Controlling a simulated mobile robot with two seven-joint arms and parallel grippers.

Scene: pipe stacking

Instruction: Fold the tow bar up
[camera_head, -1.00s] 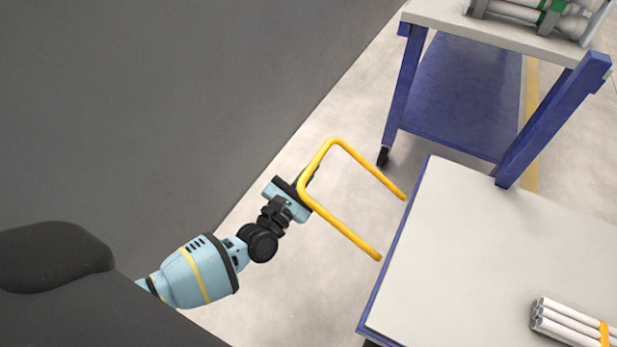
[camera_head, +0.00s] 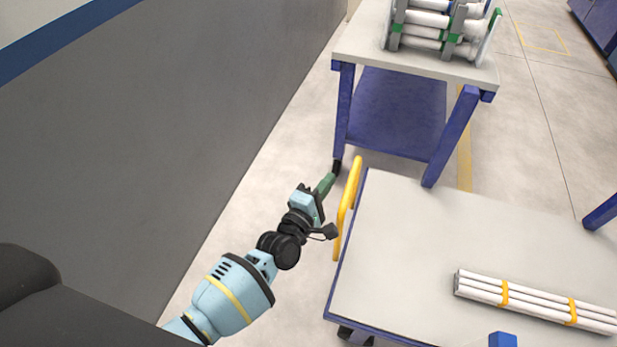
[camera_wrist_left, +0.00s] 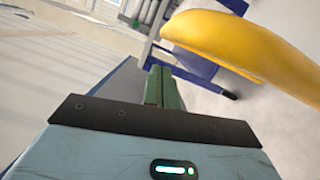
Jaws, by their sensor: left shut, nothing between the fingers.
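The yellow tow bar (camera_head: 349,205) stands steeply at the left end of the cart (camera_head: 420,250), seen nearly edge-on in the head view. My left gripper (camera_head: 327,185) is just left of the bar, its green fingers shut and empty. In the left wrist view, the shut green fingers (camera_wrist_left: 163,88) show in the middle, and the yellow tow bar (camera_wrist_left: 245,45) passes close by at the upper right. I cannot tell whether they touch. My right gripper is not in view.
A bundle of white pipes with yellow bands (camera_head: 535,300) lies on the cart. Behind stands a blue-legged table (camera_head: 400,62) with a pipe rack (camera_head: 440,28) on it. A grey wall (camera_head: 140,130) runs along the left. Floor between wall and cart is clear.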

